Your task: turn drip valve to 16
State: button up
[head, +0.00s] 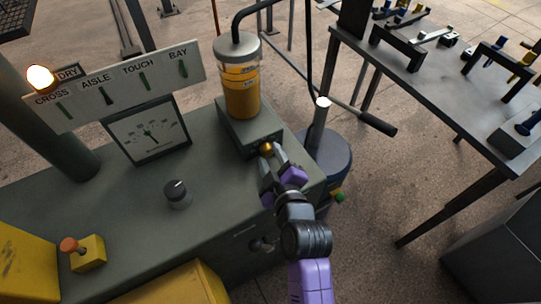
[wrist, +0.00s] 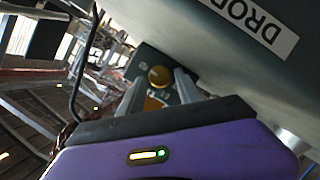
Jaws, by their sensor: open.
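The drip valve looks to be the small brass knob (head: 267,147) on the front of the grey block under the amber-filled cylinder (head: 241,92). In the wrist view the yellow round knob (wrist: 159,76) sits beyond and between my fingertips. My gripper (head: 272,164) is open, its two fingers pointing at the knob, one to each side. I cannot tell whether the fingers touch it. A gauge (head: 148,131) with a needle and scale stands on the bench; its numbers are too small to read.
The grey bench (head: 120,215) also carries a black dial knob (head: 177,192) and a yellow box with an orange button (head: 85,252). A lit lamp (head: 40,78) stands by a sign panel. A blue-grey drum with a lever is right of my arm. A dark table (head: 430,85) stands farther right.

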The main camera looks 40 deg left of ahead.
jog(key=shift+w+a+f, duration=0.1)
jog(key=shift+a, duration=0.05)
grip_shut()
